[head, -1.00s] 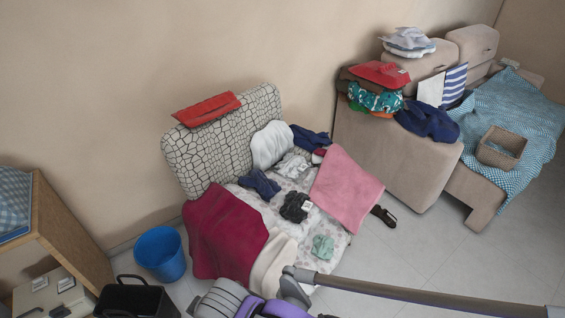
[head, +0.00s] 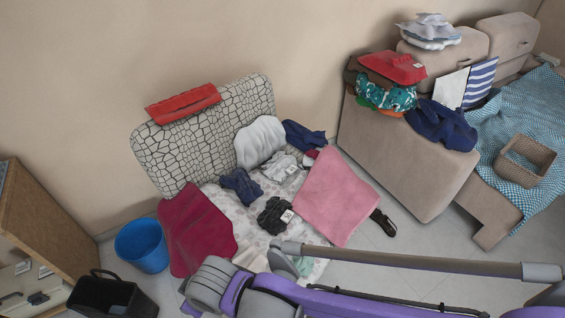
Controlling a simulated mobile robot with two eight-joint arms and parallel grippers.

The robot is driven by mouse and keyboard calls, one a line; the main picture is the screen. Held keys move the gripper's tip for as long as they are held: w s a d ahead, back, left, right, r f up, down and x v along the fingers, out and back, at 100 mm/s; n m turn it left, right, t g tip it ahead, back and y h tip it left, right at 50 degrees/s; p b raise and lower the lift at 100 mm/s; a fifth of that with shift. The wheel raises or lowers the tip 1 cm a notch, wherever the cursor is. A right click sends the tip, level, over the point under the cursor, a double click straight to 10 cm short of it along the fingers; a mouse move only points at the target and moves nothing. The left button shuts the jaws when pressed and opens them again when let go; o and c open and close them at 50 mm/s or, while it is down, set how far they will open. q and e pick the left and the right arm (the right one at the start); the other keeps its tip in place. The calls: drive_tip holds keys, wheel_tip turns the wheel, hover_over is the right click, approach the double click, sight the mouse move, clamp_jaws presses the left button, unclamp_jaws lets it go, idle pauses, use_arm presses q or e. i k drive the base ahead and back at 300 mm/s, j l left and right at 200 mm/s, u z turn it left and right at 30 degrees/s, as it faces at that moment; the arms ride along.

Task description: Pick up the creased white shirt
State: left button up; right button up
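A rumpled white cloth (head: 260,141) lies against the patterned backrest of the low chair. A smaller crumpled pale grey-white garment (head: 280,168) lies on the seat just below it. I cannot tell for sure which of these is the creased white shirt. Another white folded pile (head: 430,31) sits on top of the beige sofa at the upper right. Only purple and grey links of my arm show, across the bottom; neither gripper's fingers are in view. The arm links cover the front edge of the seat.
The chair (head: 236,127) also holds a maroon cloth (head: 196,230), a pink cloth (head: 338,196), dark garments and a red folded item (head: 183,104). A blue bin (head: 142,246) and black basket (head: 112,297) stand at left. The beige sofa (head: 390,150) stands right; some floor shows between.

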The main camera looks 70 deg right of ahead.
sight(277, 170)
drive_tip(key=k+l, duration=0.15)
drive_tip(key=l, duration=0.25)
drive_tip(key=k+l, duration=0.1)
drive_tip(key=l, duration=0.25)
drive_tip(key=k+l, duration=0.15)
drive_tip(key=l, duration=0.25)
drive_tip(key=k+l, duration=0.15)
drive_tip(key=l, duration=0.25)
drive_tip(key=k+l, duration=0.1)
drive_tip(key=l, duration=0.3)
drive_tip(key=k+l+u, duration=0.1)
drive_tip(key=l, duration=0.25)
